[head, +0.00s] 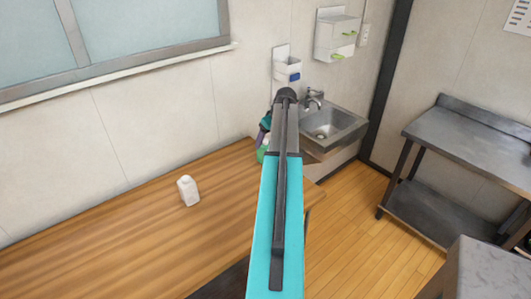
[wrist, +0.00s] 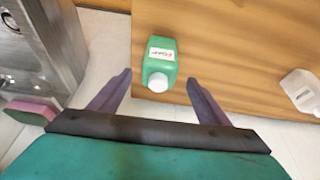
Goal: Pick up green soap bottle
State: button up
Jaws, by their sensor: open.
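The green soap bottle (wrist: 161,55) stands on the wooden table near its edge in the wrist view, with a white label and a white cap. My gripper (wrist: 159,78) is open, its two purple-grey fingers apart on either side of the bottle's cap end. The fingers do not appear to touch the bottle; how far it is from them in depth I cannot tell. In the head view the green bottle (head: 261,154) shows only as a sliver beside my arm, which hides most of it. My gripper (head: 264,128) is also largely hidden there.
A white bottle (head: 188,191) stands on the wooden table (head: 120,230) to the left; it also shows in the wrist view (wrist: 301,90). A metal sink (head: 335,128) is just beyond the table's right end. A pink and green sponge (wrist: 32,112) lies near my gripper's left side.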

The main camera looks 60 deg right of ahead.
jog(key=shift+p+x, duration=1.05)
jog(key=shift+x, duration=0.2)
jog(key=shift+p+x, duration=0.4)
jog(key=shift+x, duration=0.9)
jog(key=shift+d, duration=0.1)
jog(key=c, duration=1.4)
jog(key=shift+o, duration=0.2)
jog(key=shift+r, duration=0.15)
jog(key=shift+r+b, duration=0.9)
jog(key=shift+r, duration=0.15)
jog(key=s+r+b, duration=0.2)
jog(key=s+b, duration=0.3)
jog(key=s, duration=1.1)
jog(key=shift+a+r+b, duration=0.3)
jog(key=shift+a+b, duration=0.05)
jog(key=shift+b, duration=0.05)
